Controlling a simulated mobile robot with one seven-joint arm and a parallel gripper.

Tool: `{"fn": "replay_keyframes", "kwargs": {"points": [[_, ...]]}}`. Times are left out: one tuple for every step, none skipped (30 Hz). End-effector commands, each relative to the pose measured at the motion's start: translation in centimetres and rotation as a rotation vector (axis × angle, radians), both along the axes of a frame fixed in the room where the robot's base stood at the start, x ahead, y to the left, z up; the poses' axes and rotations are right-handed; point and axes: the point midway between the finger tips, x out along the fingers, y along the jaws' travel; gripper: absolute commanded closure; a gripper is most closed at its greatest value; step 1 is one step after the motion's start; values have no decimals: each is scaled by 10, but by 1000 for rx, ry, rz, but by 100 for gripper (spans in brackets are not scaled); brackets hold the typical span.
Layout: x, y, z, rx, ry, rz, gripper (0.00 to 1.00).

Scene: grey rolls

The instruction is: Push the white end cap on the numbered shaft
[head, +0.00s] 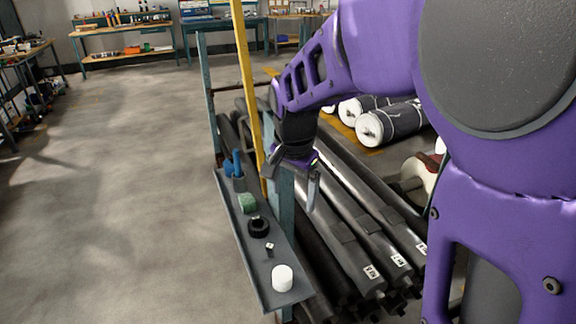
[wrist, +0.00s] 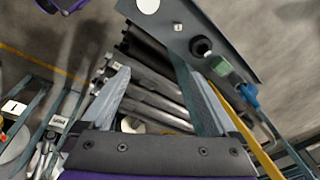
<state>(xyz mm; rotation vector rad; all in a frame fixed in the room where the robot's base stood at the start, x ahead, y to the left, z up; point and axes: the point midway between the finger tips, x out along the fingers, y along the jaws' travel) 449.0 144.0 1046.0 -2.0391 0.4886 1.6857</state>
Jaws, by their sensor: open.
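The white end cap (head: 283,278) sits on the near end of a narrow grey shelf (head: 262,262). It shows partly cut off at the top of the wrist view (wrist: 148,5). Several long dark shafts (head: 345,220) lie side by side right of the shelf. Three carry white tags near their near ends, one tag (head: 371,271) lowest; the numbers are too small to read surely. My gripper (head: 292,178) is open and empty above the shafts, farther back than the cap. Its two fingers (wrist: 150,78) are spread apart in the wrist view.
The shelf also holds a small pale cube (head: 269,246), a black ring (head: 259,227), a green block (head: 247,203) and a blue item (head: 237,165). A yellow post (head: 246,85) rises beside the shelf. White-ended rolls (head: 371,129) lie behind. Floor at left is clear.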

Motion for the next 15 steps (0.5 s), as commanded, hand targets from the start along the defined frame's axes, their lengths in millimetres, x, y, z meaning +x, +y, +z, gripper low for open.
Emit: {"fn": "replay_keyframes", "kwargs": {"points": [[-19, 8, -14, -3, 70, -3, 6], [-29, 12, -20, -4, 103, -2, 6], [-39, 16, -26, -7, 137, -4, 6], [-45, 19, -29, -8, 159, -5, 6], [-49, 21, -31, -9, 174, -4, 6], [-54, 22, -35, -10, 189, -5, 6], [-56, 23, -39, -11, 195, -5, 6], [-57, 23, -43, -12, 200, -4, 6], [-58, 24, -49, -14, 203, -4, 6], [-58, 23, -54, -14, 203, -4, 6], [-58, 23, -60, -14, 202, -4, 6], [-58, 23, -69, -14, 202, -4, 6], [-57, 23, -76, -14, 202, -4, 6], [-58, 23, -82, -15, 202, -3, 6], [-57, 23, -91, -14, 201, -3, 6]]}}
